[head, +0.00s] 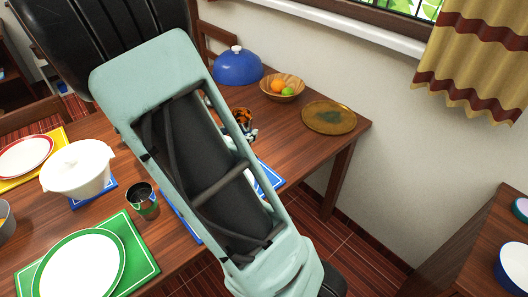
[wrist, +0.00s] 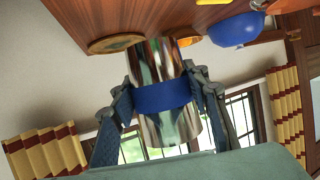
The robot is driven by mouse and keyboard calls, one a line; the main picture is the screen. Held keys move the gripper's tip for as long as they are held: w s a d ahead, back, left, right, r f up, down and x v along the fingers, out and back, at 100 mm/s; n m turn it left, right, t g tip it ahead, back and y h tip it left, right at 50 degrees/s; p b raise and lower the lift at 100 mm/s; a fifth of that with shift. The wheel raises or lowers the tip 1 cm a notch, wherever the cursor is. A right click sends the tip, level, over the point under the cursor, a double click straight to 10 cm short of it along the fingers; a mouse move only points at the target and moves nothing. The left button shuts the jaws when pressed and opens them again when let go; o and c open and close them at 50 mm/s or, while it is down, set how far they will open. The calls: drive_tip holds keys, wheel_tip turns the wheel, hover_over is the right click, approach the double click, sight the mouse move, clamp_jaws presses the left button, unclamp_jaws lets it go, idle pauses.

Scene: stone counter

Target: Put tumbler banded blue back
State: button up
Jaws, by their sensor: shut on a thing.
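The tumbler banded blue (wrist: 163,97) is shiny metal with a wide blue band round its middle. It shows in the wrist view between the two fingers of my gripper (wrist: 160,80), which is shut on it. The wrist picture is upside down, with the table at the top. In the head view my pale green arm hides the tumbler and most of my gripper; only small parts near the bowl show past the arm's edge. I cannot tell whether the tumbler touches the table.
The wooden table holds a blue dome (head: 238,67), a fruit bowl (head: 283,88) and a round plate (head: 329,117) at its far end.

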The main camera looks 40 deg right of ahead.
drive_tip(key=shift+s+d+f, duration=0.1)
drive_tip(key=shift+d+f, duration=0.05)
drive_tip(key=shift+d, duration=0.3)
drive_tip(key=shift+s+d+f, duration=0.1)
drive_tip(key=shift+d, duration=0.3)
drive_tip(key=f+b+x, duration=0.1)
drive_tip(key=x, duration=0.4)
drive_tip(key=a+b+x, duration=0.1)
drive_tip(key=x, duration=0.4)
drive_tip(key=f+b+x, duration=0.1)
drive_tip(key=b+x, duration=0.1)
drive_tip(key=x, duration=0.3)
drive_tip(key=shift+w+a+f, duration=0.15)
drive_tip(key=shift+a+f, duration=0.05)
drive_tip(key=shift+f, duration=0.15)
drive_tip(key=f, duration=0.1)
drive_tip(key=f+b, duration=0.1)
drive_tip(key=f, duration=0.1)
drive_tip(key=shift+w+d+f, duration=0.2)
drive_tip(key=shift+d+f, duration=0.15)
drive_tip(key=shift+d, duration=0.05)
drive_tip(key=shift+f, duration=0.15)
drive_tip(key=shift+f, duration=0.2)
drive_tip(key=o, duration=1.2)
drive_tip(key=shift+o, duration=0.2)
